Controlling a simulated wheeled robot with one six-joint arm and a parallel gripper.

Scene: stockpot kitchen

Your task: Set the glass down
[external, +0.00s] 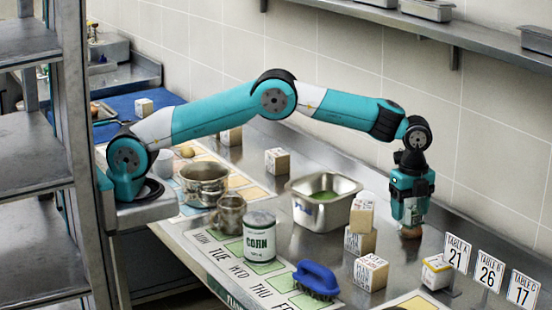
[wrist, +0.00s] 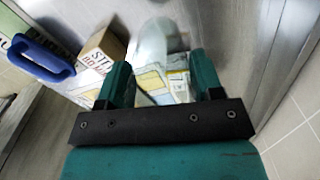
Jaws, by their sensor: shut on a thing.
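My gripper (external: 410,218) points down over the right part of the steel counter (external: 402,262). In the wrist view my gripper (wrist: 162,72) is shut on a pale, see-through glass (wrist: 156,42), which shows between and beyond the fingers. In the external view the glass is mostly hidden by the fingers. A small brownish round shape (external: 411,233) shows right under the fingertips; I cannot tell whether it is part of the glass or a separate thing. I cannot tell whether the glass touches the counter.
Lettered blocks (external: 370,272) and a steel pan (external: 324,212) stand left of my gripper. A white box (external: 436,272) and table-number cards (external: 489,271) stand to the front right. The tiled wall is behind.

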